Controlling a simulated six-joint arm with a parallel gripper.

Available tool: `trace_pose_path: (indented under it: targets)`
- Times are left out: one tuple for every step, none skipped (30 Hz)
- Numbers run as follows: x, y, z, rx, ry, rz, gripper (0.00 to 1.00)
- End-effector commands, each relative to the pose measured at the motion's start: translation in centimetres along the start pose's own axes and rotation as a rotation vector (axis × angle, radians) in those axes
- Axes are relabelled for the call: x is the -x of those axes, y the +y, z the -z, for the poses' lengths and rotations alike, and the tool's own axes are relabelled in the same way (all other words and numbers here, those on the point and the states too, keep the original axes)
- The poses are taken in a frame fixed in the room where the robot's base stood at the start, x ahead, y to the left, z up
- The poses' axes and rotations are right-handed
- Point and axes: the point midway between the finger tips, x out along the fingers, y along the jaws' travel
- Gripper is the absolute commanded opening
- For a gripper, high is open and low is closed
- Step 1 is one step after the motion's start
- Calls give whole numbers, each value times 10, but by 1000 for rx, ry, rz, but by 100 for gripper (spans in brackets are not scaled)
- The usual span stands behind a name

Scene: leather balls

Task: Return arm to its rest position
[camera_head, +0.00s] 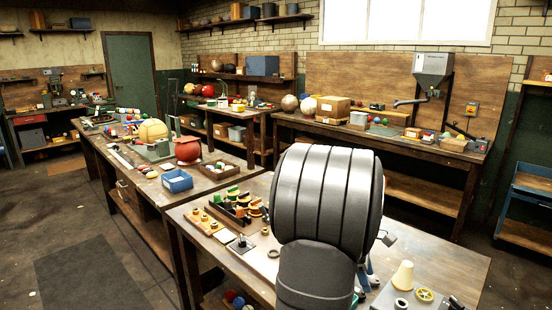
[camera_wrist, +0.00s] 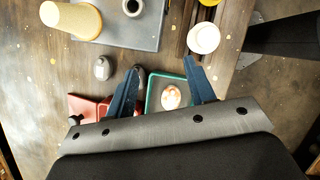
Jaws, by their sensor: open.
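My gripper (camera_wrist: 162,65) shows in the wrist view as two blue fingers spread well apart, with nothing held between them. It is over the wooden workbench (camera_wrist: 40,60). A green-rimmed tray (camera_wrist: 150,102) with a pale coppery round piece (camera_wrist: 171,96) in it lies below, between the fingers in the picture. In the head view my dark arm stands large in front of the near bench (camera_head: 450,262) and hides most of the gripper; only bits of blue show beside it. I cannot tell the exact height of the fingers above the bench.
A cream cone (camera_head: 403,275) and a yellow ring (camera_head: 425,295) stand at the near bench's right. A white-topped jar (camera_wrist: 204,38) is near the right finger, a red piece (camera_wrist: 88,107) near the left. A wooden tray (camera_head: 236,208) with parts lies left of my arm.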

Motion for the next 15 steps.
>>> trace_pose_path:
  targets:
    - [1, 10, 6, 14, 0, -5, 50]
    - [2, 15, 9, 21, 0, -9, 50]
    - [4, 22, 13, 31, 0, -13, 50]
    - [5, 27, 17, 39, 1, -17, 50]
    - [6, 32, 20, 47, 1, -20, 50]
    - [8, 39, 24, 57, 1, -25, 50]
    - [8, 44, 27, 65, 1, -27, 50]
    - [10, 49, 31, 72, 1, -31, 50]
    - [11, 55, 35, 82, 1, -35, 50]
    - [12, 60, 39, 90, 1, -38, 50]
    - [13, 64, 42, 97, 1, -41, 50]
    - [14, 71, 47, 108, 1, -46, 50]
    - [15, 76, 51, 116, 1, -49, 50]
    - [16, 80, 55, 124, 1, -53, 50]
    - [18, 86, 60, 133, 1, -57, 50]
